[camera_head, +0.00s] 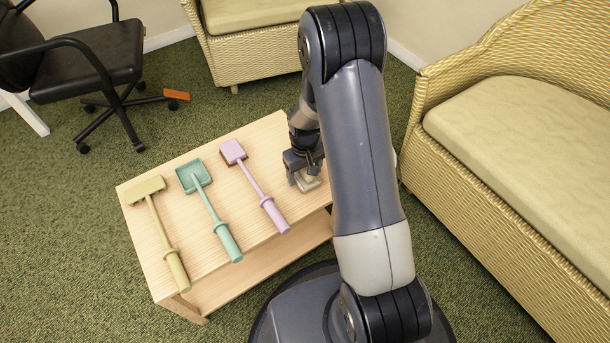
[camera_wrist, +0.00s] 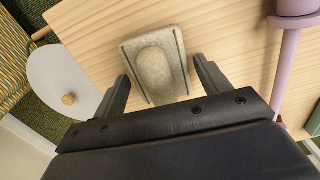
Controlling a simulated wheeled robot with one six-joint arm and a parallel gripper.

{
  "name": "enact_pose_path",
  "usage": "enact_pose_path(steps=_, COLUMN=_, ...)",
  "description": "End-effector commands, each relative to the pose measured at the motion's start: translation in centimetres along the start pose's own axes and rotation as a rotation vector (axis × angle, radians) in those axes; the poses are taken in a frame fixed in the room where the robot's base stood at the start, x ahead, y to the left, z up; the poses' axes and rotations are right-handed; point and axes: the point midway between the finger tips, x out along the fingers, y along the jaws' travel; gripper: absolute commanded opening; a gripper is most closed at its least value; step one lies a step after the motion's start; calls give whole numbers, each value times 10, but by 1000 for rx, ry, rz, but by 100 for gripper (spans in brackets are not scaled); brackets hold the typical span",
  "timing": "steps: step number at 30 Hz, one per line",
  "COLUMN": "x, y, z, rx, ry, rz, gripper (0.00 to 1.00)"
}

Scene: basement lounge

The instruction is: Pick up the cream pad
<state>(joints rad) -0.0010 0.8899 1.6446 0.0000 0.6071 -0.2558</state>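The cream pad (camera_wrist: 157,65) lies on the light wooden table. It is a small rectangle with a raised oval middle. In the wrist view, my gripper (camera_wrist: 162,72) is open, with one finger on each side of the pad's near half. Narrow gaps show between the fingers and the pad in that view. In the head view, the pad (camera_head: 307,184) is partly hidden under my gripper (camera_head: 305,178), near the table's right end. I cannot tell how high the fingertips are above the tabletop.
The table (camera_head: 235,268) also holds a lilac tool (camera_head: 257,188), a teal tool (camera_head: 210,212) and a yellow tool (camera_head: 160,232). A white disc with a wooden knob (camera_wrist: 58,78) is beside the table. A wicker sofa (camera_head: 480,215) stands right; an office chair (camera_head: 85,65) stands back left.

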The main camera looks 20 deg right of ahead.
Motion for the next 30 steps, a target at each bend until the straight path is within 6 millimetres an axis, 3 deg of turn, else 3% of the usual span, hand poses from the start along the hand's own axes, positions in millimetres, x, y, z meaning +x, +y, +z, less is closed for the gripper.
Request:
enact_pose_path(steps=12, x=0, y=0, z=0, rx=0, ry=0, rz=0, gripper=37)
enact_pose_path(steps=20, x=-3, y=0, z=0, rx=0, ry=1, rz=0, gripper=37)
enact_pose_path(steps=23, x=-15, y=0, z=-1, rx=0, ry=3, rz=1, gripper=37)
enact_pose_path(steps=30, x=-65, y=0, z=-1, rx=0, ry=4, rz=1, gripper=37)
